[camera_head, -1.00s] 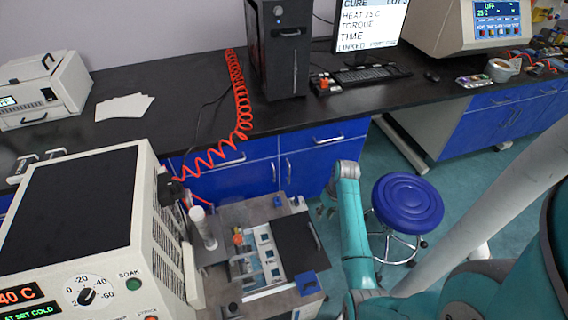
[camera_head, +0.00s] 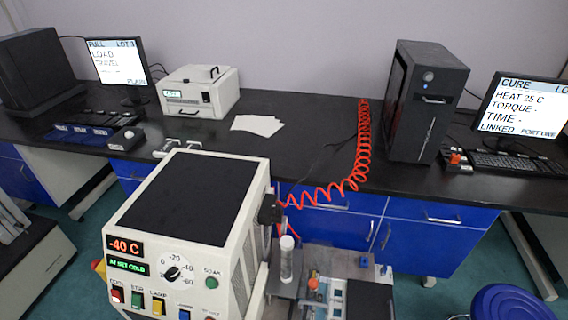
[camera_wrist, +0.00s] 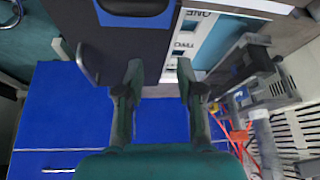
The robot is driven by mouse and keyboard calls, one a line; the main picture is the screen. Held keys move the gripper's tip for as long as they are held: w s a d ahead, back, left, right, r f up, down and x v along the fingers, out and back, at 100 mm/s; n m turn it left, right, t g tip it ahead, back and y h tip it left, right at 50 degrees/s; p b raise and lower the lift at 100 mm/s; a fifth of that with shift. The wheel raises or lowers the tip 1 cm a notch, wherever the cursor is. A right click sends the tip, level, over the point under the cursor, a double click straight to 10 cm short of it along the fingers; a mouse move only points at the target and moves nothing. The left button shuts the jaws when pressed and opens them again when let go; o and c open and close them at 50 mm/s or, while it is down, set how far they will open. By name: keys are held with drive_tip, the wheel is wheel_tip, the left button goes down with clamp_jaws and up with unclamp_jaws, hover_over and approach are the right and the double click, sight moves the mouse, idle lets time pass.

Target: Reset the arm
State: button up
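My gripper (camera_wrist: 158,75) shows only in the wrist view, and my arm is out of the head view. Its two fingers are apart with nothing between them. It hangs over a grey and white bench fixture with a dark lid (camera_wrist: 110,50) that has a handle at its left side. Blue cabinet fronts show below the fingers. In the head view the fixture's white slotted tray (camera_head: 333,298) and a clear cylinder (camera_head: 287,262) stand beside the white cold unit (camera_head: 190,215), whose displays read -40 C and AT SET COLD.
A black computer tower (camera_head: 425,100), a CURE monitor (camera_head: 520,110), a white oven-like box (camera_head: 198,92) and a PULL monitor (camera_head: 118,62) stand on the black bench. A red coiled hose (camera_head: 362,140) hangs down. A blue stool (camera_head: 510,303) stands at the lower right.

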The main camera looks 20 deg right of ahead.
drive_tip(key=s+a+r+n+t, duration=0.1)
drive_tip(key=s+a+r+t, duration=0.15)
drive_tip(key=s+a, duration=0.35)
drive_tip(key=s+a+r+n+t, duration=0.1)
drive_tip(key=s+a+r+t, duration=0.1)
drive_tip(key=r, duration=0.7)
drive_tip(key=s+a+r+n+t+y, duration=0.1)
drive_tip(key=s+a+r+t, duration=0.2)
drive_tip(key=r, duration=0.7)
drive_tip(key=s+a+r+n+t, duration=0.2)
drive_tip(key=s+a+r, duration=0.4)
drive_tip(key=r, duration=0.3)
drive_tip(key=shift+s+r+y, duration=0.3)
drive_tip(key=shift+s+r, duration=0.1)
drive_tip(key=shift+s, duration=0.15)
idle(0.6)
